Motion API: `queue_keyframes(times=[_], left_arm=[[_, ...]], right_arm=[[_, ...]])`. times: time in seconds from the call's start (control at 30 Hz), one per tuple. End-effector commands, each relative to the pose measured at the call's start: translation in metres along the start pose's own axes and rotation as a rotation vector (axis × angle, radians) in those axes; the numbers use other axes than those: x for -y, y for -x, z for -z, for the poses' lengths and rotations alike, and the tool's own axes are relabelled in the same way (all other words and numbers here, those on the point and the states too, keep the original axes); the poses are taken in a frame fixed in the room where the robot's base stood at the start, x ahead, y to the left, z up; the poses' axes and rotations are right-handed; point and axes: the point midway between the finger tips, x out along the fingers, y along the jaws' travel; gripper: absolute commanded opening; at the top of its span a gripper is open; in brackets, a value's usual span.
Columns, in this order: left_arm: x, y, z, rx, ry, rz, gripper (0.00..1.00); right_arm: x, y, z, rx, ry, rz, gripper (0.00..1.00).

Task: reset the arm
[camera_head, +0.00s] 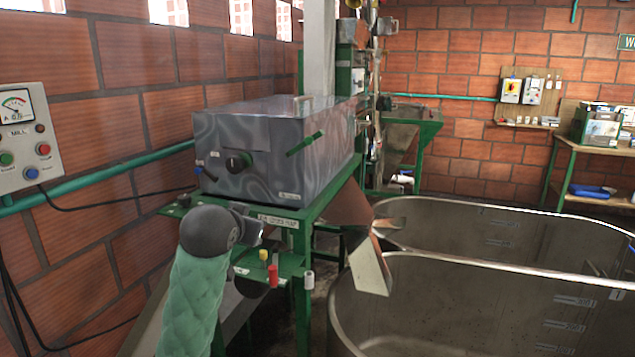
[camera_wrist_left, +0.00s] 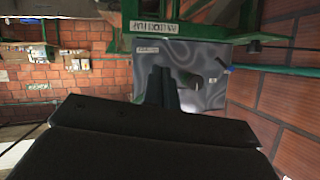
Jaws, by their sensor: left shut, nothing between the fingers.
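My left arm comes in from the bottom left in the head view, with a green padded sleeve and a dark round wrist. My left gripper (camera_head: 254,232) is in front of the grey metal machine housing (camera_head: 280,150), low beside its green frame. In the left wrist view, the black fingers of my left gripper (camera_wrist_left: 163,84) are together and empty. The housing's swirled grey face (camera_wrist_left: 205,65) with a dark knob lies beyond them, seen upside down. Whether the fingers touch the machine is unclear. My right gripper is in neither view.
A control panel (camera_head: 27,138) with buttons and a dial hangs on the brick wall at left. Two large metal tanks (camera_head: 480,310) fill the right foreground. Small coloured handles (camera_head: 272,276) stick out under the machine. A green-framed workbench (camera_head: 590,150) stands at the back right.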

Motion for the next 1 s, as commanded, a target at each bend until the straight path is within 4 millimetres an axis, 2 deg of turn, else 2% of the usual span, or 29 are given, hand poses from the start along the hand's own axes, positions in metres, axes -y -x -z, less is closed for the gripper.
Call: queue_keyframes(times=[0.03,0.23,0.47,0.77,1.0], left_arm=[[-0.005,-0.003,-0.022,0.028,0.008,-0.006,0.0],[-0.02,-0.009,-0.099,0.128,0.034,-0.022,0.0],[-0.041,-0.006,-0.187,0.247,0.061,-0.046,0.0],[-0.071,0.012,-0.3,0.412,0.097,-0.083,0.0],[-0.097,0.039,-0.389,0.554,0.123,-0.118,0.0]], right_arm=[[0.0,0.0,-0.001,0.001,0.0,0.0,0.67],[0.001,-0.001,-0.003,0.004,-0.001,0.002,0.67],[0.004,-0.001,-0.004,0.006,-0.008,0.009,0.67],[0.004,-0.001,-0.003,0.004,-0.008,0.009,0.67],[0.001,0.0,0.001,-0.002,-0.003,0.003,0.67]])
